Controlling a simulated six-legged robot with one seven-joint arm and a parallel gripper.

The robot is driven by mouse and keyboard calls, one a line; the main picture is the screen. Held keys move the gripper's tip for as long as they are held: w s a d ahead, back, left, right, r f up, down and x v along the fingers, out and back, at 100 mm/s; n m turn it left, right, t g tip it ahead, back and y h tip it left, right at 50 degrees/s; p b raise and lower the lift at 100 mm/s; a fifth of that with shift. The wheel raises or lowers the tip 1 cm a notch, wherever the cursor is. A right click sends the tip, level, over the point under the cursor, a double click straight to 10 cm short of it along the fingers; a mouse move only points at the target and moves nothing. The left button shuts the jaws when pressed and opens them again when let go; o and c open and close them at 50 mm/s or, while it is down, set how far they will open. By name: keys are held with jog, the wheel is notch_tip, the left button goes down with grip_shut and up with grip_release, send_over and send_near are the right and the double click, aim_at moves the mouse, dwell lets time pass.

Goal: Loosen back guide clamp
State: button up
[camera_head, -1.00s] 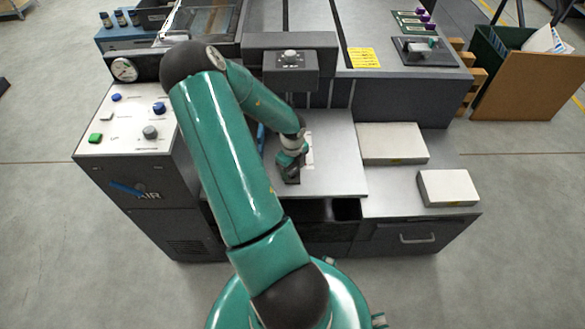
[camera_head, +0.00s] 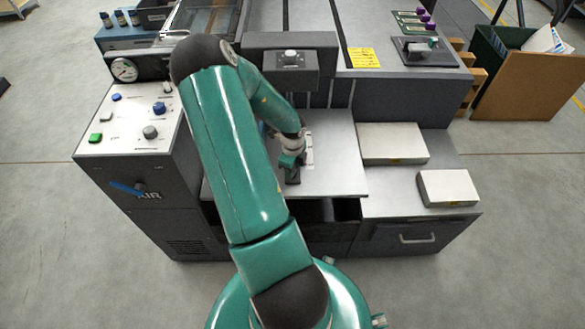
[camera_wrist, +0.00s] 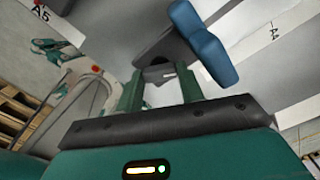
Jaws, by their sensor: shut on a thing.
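My gripper (camera_head: 292,175) is low over the metal table plate (camera_head: 335,170) at the front of the machine. In the wrist view the two green fingers of my gripper (camera_wrist: 160,85) are on either side of a dark grey piece (camera_wrist: 160,57) and shut on it. A blue handle (camera_wrist: 208,45) stands by the right fingertip, beside the dark piece. I take these for the guide clamp and its handle, but cannot tell for sure that it is the back one. My arm covers much of the plate's left part in the head view.
A control panel (camera_head: 130,118) with knobs and a gauge (camera_head: 124,69) stands at the left. Paper stacks (camera_head: 392,143) (camera_head: 447,187) lie at the right. A dark machine head (camera_head: 290,68) overhangs behind my gripper. The plate right of my gripper is clear.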

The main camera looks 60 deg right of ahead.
jog(key=n, duration=1.1)
jog(key=shift+n, duration=1.7)
jog(key=o, duration=1)
notch_tip(320, 180, up, 14)
jog(key=shift+f, duration=0.1)
